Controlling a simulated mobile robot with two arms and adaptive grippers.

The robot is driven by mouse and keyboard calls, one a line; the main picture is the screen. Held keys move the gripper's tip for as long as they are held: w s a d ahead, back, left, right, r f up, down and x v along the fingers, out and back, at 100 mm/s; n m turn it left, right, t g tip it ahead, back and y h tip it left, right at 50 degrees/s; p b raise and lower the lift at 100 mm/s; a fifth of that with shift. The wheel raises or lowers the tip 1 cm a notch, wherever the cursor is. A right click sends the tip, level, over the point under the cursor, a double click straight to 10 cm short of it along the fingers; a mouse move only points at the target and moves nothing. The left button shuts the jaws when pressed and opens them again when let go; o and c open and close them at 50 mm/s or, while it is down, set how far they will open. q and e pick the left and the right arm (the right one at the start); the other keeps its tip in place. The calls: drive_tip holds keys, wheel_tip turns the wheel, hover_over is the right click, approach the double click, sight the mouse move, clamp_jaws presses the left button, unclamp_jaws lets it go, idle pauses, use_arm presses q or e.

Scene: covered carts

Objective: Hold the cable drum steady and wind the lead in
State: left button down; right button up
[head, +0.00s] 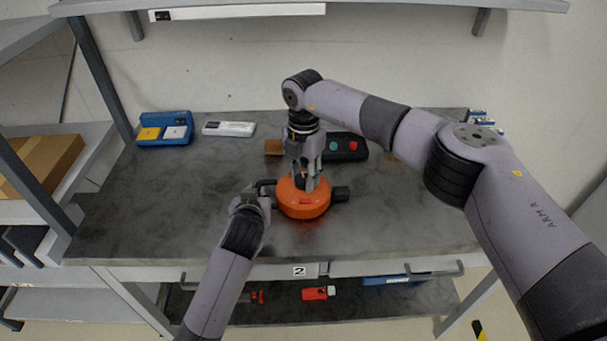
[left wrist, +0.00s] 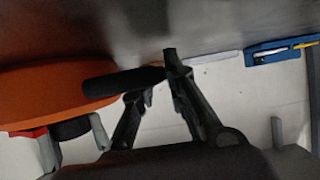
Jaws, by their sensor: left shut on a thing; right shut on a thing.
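The cable drum (head: 303,205) is a round orange body lying flat on the grey table, near the front middle. My left gripper (head: 262,190) is shut on the black bar handle (left wrist: 120,82) at the drum's left side. The left wrist view shows this handle between the fingers, with the orange drum (left wrist: 45,90) beside it. My right gripper (head: 306,180) reaches down from above and is shut on a part on the drum's top, mostly hidden by its fingers. A black block (head: 341,193) sticks out at the drum's right side. I cannot make out the lead.
Behind the drum stand a dark box with red and green buttons (head: 346,147) and a brown block (head: 274,147). A blue case (head: 165,130) and a white device (head: 229,129) lie at the back left. The table's left and right front are clear.

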sight(304, 177)
use_arm(q)
drive_tip(key=shift+d, duration=0.1)
use_arm(e)
drive_tip(key=shift+w+m, duration=0.1)
drive_tip(key=shift+m, duration=0.5)
drive_tip(key=o, duration=1.2)
drive_tip(key=shift+c, duration=0.2)
drive_tip(key=shift+r, duration=0.15)
wheel_tip(304, 177, up, 12)
use_arm(q)
drive_tip(key=c, duration=1.5)
unclamp_jaws()
drive_tip(key=shift+c, duration=0.2)
drive_tip(key=shift+s, duration=0.1)
